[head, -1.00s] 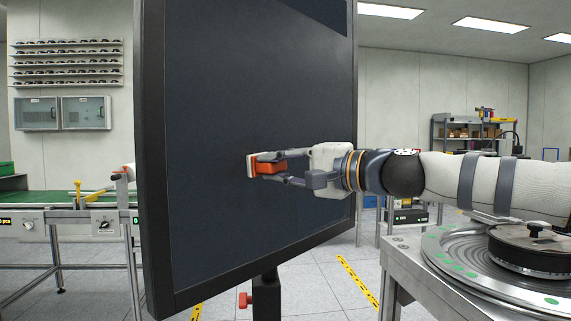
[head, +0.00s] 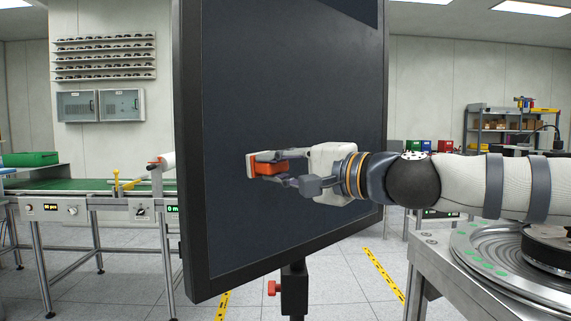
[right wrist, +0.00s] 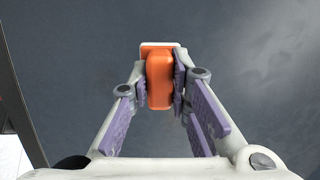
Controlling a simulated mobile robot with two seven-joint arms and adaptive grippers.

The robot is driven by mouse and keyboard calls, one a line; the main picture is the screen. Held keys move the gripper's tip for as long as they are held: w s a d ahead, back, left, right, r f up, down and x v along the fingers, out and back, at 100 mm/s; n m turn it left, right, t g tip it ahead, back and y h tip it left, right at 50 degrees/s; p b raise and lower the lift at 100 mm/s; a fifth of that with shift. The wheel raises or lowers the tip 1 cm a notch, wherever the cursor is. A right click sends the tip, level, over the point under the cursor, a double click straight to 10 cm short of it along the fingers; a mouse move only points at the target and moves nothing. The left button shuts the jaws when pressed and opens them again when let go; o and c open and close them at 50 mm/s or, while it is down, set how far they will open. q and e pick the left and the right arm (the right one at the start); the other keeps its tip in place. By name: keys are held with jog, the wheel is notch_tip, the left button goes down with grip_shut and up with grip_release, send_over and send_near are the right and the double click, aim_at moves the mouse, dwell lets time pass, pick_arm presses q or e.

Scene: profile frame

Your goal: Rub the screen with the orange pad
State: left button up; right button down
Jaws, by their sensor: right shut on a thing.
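The screen (head: 300,90) is a large dark panel in a black frame, upright on a stand in the middle of the head view. My right gripper (head: 268,168) reaches in from the right in front of it and is shut on the orange pad (head: 270,165). The pad has an orange grip and a pale face turned to the left side of the screen. In the right wrist view the orange pad (right wrist: 159,80) sits between the two fingers, its pale edge showing at the top. I cannot tell whether the pad touches the screen. My left gripper is not in view.
A metal table with a round ridged turntable (head: 480,250) stands at the lower right, under my right arm. A green conveyor (head: 75,186) runs behind on the left. The screen's stand has a red knob (head: 274,288). Shelves (head: 505,130) stand at the back right.

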jog(key=shift+s+a+r, duration=0.15)
jog(key=shift+s+a, duration=0.75)
jog(key=shift+a, duration=0.2)
jog(key=shift+r+p, duration=0.3)
jog(key=shift+r, duration=0.65)
jog(key=shift+w+d+f, duration=0.15)
jog(key=shift+w+d, duration=0.9)
jog(key=shift+d, duration=0.15)
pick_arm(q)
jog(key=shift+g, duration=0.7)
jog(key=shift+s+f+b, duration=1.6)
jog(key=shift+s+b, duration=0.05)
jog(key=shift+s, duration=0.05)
pick_arm(e)
jog(key=w+d, duration=0.9)
jog(key=d, duration=0.2)
